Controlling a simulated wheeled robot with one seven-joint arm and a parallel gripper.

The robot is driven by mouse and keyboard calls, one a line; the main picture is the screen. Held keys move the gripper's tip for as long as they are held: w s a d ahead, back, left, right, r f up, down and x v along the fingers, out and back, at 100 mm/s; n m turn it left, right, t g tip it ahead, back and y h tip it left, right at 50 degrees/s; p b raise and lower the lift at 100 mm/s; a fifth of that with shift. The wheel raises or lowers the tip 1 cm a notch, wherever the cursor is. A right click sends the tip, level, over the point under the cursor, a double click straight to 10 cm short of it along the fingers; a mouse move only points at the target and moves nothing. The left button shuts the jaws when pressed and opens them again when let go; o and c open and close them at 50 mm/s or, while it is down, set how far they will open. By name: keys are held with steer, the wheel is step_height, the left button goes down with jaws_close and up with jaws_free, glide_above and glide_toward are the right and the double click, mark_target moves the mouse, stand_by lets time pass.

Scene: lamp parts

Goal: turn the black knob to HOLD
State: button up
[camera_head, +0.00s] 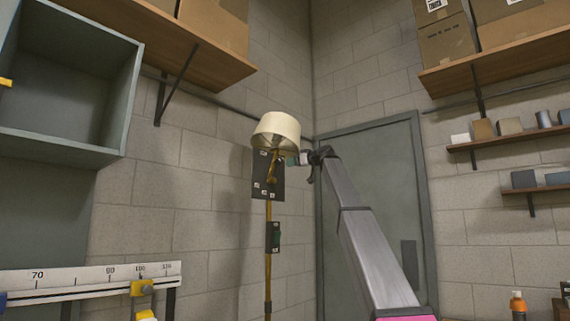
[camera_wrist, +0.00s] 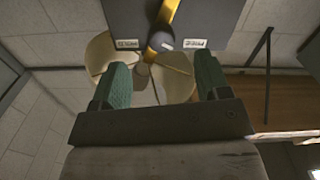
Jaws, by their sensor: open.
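In the wrist view a round black knob (camera_wrist: 160,42) sits at the edge of a dark panel (camera_wrist: 210,18), in front of a brass strip. A small pale mark shows on it. The knob cannot be made out there.
A brass pole (camera_head: 268,285) carries a smaller dark box (camera_head: 273,237). A grey door (camera_head: 375,190) is behind my arm. Shelves with boxes hang at both sides. A white scale rail (camera_head: 90,277) stands at lower left. The wall is close behind the lamp.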

mark_target(281, 161)
steer(key=x, duration=0.3)
steer(key=r+x, duration=0.1)
steer(key=x, duration=0.3)
steer(key=r+x, duration=0.1)
steer(key=x, duration=0.2)
steer(key=shift+a+r, duration=0.15)
steer(key=c, duration=0.9)
